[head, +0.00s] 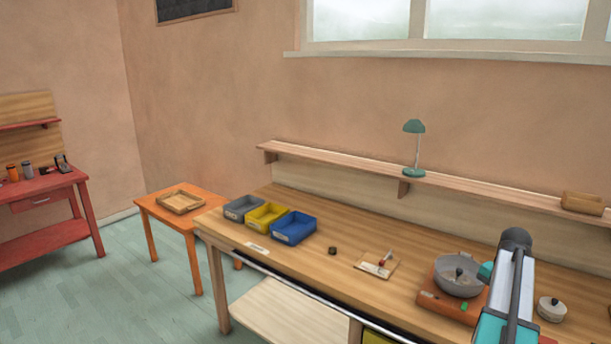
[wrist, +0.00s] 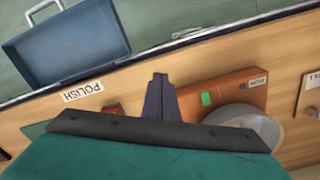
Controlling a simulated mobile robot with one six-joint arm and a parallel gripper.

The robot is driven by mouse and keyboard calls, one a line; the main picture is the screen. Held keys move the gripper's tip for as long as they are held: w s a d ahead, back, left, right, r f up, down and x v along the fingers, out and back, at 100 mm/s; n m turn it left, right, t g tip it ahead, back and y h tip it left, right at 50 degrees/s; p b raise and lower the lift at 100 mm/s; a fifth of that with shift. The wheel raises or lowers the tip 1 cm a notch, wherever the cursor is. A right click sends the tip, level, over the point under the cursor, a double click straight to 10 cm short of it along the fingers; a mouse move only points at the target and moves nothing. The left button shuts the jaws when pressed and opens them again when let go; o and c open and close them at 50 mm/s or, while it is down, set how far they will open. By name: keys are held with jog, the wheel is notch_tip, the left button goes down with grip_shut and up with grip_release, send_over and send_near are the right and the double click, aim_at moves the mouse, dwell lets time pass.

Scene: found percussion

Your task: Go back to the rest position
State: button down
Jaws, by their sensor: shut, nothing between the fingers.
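My gripper (wrist: 160,95) shows in the wrist view, pointing up from the bottom middle, with its two dark fingers together and nothing between them. It is above the workbench (head: 345,265), beside an orange-brown base (wrist: 222,97) with a green button. A grey bowl (wrist: 245,120) is on that base, partly hidden behind my gripper's body. In the head view my arm stands at the right, in front of the bench, close to the same base (head: 440,302) and bowl (head: 458,276). The fingertips cannot be made out there.
Grey (head: 243,207), yellow (head: 267,216) and blue (head: 293,228) bins stand at the bench's left end. A small board (head: 377,264) and a lidded pot (head: 551,308) are on the bench. A teal lamp (head: 414,145) stands on the shelf behind.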

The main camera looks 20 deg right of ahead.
jog(key=w+a+f+n+g+y+b, duration=0.15)
jog(key=w+a+f, duration=0.35)
jog(key=a+f, duration=0.65)
jog(key=w+a+f+n+g+b, duration=0.1)
jog(key=w+a+f+n+b, duration=0.2)
jog(key=a+f, duration=0.9)
jog(key=s+a+f+n+g+b, duration=0.1)
jog(key=s+a+f+n+g, duration=0.3)
jog(key=a+f, duration=0.7)
jog(key=s+a+f+n+t+b, duration=0.1)
jog(key=s+a+f, duration=0.55)
jog(key=a, duration=0.75)
jog(key=s+a+f+n+h+b, duration=0.1)
jog(key=s+a+f+n, duration=0.5)
jog(key=s+f, duration=0.4)
jog(key=shift+s+a+f+n+h+b, duration=0.25)
jog(key=shift+s+a+n+h+b, duration=0.25)
jog(key=shift+s, duration=0.85)
